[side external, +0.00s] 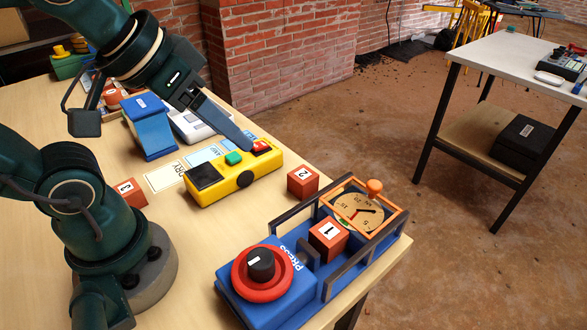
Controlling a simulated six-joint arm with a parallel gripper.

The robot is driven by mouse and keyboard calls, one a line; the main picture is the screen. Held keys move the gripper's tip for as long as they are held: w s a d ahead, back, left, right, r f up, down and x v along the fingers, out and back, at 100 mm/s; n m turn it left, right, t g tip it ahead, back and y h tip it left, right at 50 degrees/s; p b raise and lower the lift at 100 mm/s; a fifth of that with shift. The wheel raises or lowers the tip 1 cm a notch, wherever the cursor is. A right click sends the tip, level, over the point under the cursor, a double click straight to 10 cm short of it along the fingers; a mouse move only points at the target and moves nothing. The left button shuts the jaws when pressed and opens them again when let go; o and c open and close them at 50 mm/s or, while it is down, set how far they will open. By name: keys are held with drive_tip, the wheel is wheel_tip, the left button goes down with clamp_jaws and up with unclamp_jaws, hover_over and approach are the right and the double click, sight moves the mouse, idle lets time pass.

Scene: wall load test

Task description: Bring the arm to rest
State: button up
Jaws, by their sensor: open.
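My gripper (226,126) hangs from the upper left with its grey jaws pointing down and right. The jaws are open and hold nothing that I can see. Their tips are close to the yellow box (232,179) with a green and a red button on top. I cannot tell whether the tips touch it. My arm is bent above the left side of the wooden table (190,232).
Block 1 (328,239) sits in the blue press (262,286), beside an orange-framed dial (365,212). Block 2 (302,182) and block 3 (131,193) stand on the table. A blue stand (150,128) and a white device (196,122) are behind. A brick wall (285,50) rises beyond.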

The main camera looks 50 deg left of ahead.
drive_tip(key=shift+m+g, duration=0.4)
drive_tip(key=shift+g, duration=0.1)
drive_tip(key=s+f, duration=0.2)
drive_tip(key=f, duration=0.1)
drive_tip(key=shift+s+a, duration=0.2)
drive_tip(key=shift+s, duration=0.1)
idle(0.6)
